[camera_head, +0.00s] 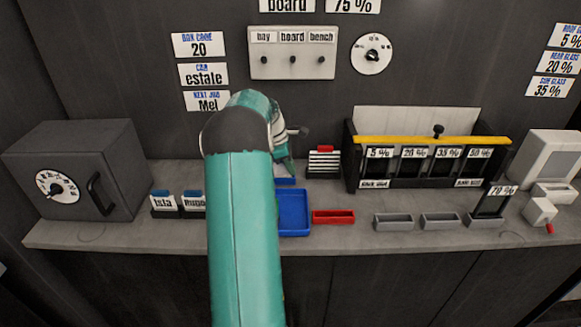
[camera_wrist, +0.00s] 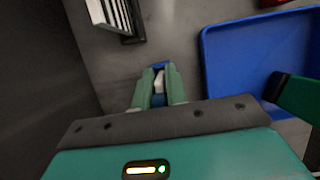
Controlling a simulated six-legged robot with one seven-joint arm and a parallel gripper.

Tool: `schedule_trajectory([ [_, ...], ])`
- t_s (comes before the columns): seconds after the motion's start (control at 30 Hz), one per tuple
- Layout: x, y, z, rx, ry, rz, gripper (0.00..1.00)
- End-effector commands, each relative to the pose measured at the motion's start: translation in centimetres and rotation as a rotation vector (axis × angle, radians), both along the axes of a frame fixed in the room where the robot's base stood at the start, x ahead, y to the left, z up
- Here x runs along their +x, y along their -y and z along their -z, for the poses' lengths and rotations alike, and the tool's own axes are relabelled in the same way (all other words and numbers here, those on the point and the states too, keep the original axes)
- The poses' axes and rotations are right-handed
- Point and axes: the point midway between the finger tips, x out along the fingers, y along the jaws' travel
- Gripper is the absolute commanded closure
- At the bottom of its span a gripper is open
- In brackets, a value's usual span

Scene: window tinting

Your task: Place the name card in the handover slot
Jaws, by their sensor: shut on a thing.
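My gripper (camera_wrist: 160,92) is shut on a small piece with a blue top and a white part (camera_wrist: 158,82), likely the name card; its lettering is not readable. In the head view my gripper (camera_head: 285,168) hangs over the bench just behind the blue tray, mostly hidden by my arm. Two cards with blue tops stand in dark holders left of my arm, one reading "tula" (camera_head: 163,203) and one partly hidden (camera_head: 194,203). I cannot tell which thing is the handover slot.
The blue tray (camera_head: 293,213) also shows in the wrist view (camera_wrist: 245,75). A red tray (camera_head: 333,217) and grey trays (camera_head: 394,222) lie to its right. A slatted black rack (camera_head: 323,163) stands behind. A dark safe (camera_head: 80,170) is at left, a film rack (camera_head: 430,165) at right.

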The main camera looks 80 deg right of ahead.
Motion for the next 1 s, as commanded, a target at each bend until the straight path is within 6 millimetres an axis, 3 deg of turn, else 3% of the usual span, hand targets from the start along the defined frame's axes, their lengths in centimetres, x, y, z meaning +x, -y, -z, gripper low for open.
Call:
schedule_trajectory([
  [0.37,0.0,0.0,0.7,0.000,0.000,0.000,1.00],
  [0.4,0.0,0.0,0.6,0.000,0.000,0.000,0.78],
  [0.5,0.0,0.0,0.6,-0.001,0.000,0.000,0.65],
  [0.8,0.0,0.0,0.4,-0.001,0.000,0.000,0.65],
  [1.0,0.8,-0.1,-1.9,-0.004,0.001,0.000,0.65],
])
